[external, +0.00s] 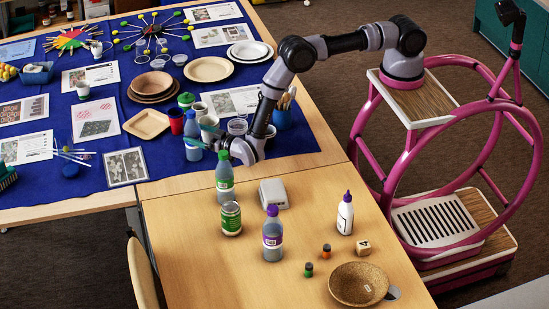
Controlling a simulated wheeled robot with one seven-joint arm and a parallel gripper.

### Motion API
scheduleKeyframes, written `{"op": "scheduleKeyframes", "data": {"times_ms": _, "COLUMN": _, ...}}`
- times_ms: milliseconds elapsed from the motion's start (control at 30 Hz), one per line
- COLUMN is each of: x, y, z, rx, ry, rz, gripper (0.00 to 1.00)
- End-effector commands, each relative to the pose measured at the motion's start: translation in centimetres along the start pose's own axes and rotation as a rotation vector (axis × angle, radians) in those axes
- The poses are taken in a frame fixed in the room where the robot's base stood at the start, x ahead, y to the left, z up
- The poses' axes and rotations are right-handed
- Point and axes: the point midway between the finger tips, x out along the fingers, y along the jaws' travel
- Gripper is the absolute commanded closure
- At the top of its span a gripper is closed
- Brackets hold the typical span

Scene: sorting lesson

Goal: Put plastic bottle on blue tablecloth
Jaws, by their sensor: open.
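A blue-grey plastic bottle (193,145) stands upright on the blue tablecloth (95,180), near the cloth's front right part. My gripper (205,146) is open, with its fingers pointing left at this bottle. It is beside or around the bottle; I cannot tell whether they touch. Other bottles stand upright on the bare wood: a green-capped one (224,185) just below my gripper, a grey one with a purple cap (272,242), and a white one with a purple cap (345,218).
A green can (231,219), a grey box (273,194), a brown bowl (358,285) and small items share the bare wooden table (200,270). Cups (209,126), plates (209,69) and pictures crowd the cloth. A chair (144,275) stands at the table's left edge.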

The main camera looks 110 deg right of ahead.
Motion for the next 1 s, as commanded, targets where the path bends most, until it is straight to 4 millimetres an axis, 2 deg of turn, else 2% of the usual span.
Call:
{"op": "scheduleKeyframes", "data": {"times_ms": 100, "x": -2.8, "y": -0.2, "z": 0.0, "rx": -0.002, "ry": -0.001, "rz": -0.004, "gripper": 0.0}}
{"op": "scheduleKeyframes", "data": {"times_ms": 300, "x": -6.0, "y": -0.1, "z": 0.1, "rx": -0.002, "ry": -0.001, "rz": -0.003, "gripper": 0.0}}
{"op": "scheduleKeyframes", "data": {"times_ms": 533, "x": -7.2, "y": 0.0, "z": 0.0, "rx": 0.001, "ry": -0.001, "rz": 0.0, "gripper": 0.0}}
{"op": "scheduleKeyframes", "data": {"times_ms": 633, "x": -6.9, "y": -0.4, "z": -1.1, "rx": 0.02, "ry": -0.009, "rz": -0.006, "gripper": 0.0}}
{"op": "scheduleKeyframes", "data": {"times_ms": 667, "x": -6.7, "y": -0.7, "z": -1.7, "rx": 0.033, "ry": -0.017, "rz": -0.01, "gripper": 0.0}}
{"op": "scheduleKeyframes", "data": {"times_ms": 767, "x": -5.6, "y": -2.1, "z": -5.4, "rx": 0.099, "ry": -0.058, "rz": -0.039, "gripper": 0.0}}
{"op": "scheduleKeyframes", "data": {"times_ms": 900, "x": -4.3, "y": -4.3, "z": -13.1, "rx": 0.221, "ry": -0.158, "rz": -0.112, "gripper": 0.0}}
{"op": "scheduleKeyframes", "data": {"times_ms": 1000, "x": -4.2, "y": -5.5, "z": -18.8, "rx": 0.292, "ry": -0.237, "rz": -0.18, "gripper": 0.0}}
